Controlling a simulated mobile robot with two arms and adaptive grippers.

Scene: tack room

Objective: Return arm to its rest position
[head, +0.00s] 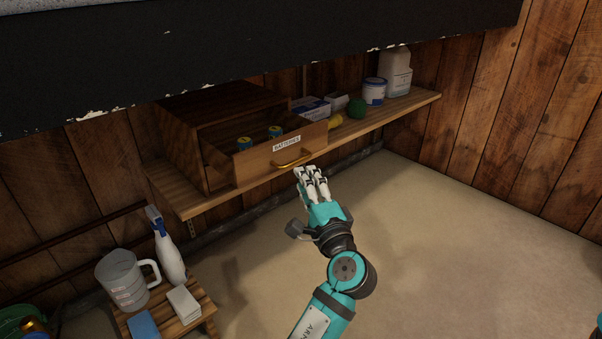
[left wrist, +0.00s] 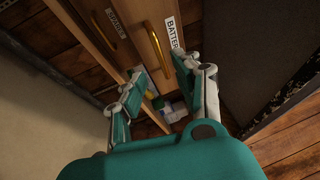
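My left gripper (head: 311,180) is in front of the pulled-out wooden drawer, just below and right of its brass handle (head: 293,160). In the left wrist view its fingers (left wrist: 159,75) stand apart with nothing held between them. The handle (left wrist: 158,50) shows just beyond the fingertips; I cannot tell whether they touch it. The drawer front (head: 265,160) is labelled "BATTERIES". Two blue-green cylinders with yellowish tops (head: 244,143) stand inside the open drawer. My right gripper is not in view.
The drawer unit sits on a wall shelf (head: 400,107) with a white jug (head: 396,72), a tin (head: 374,92), a green ball (head: 357,107) and boxes. A small wooden stand at lower left holds a grey pitcher (head: 124,281) and a spray bottle (head: 169,255). Floor right of my arm is clear.

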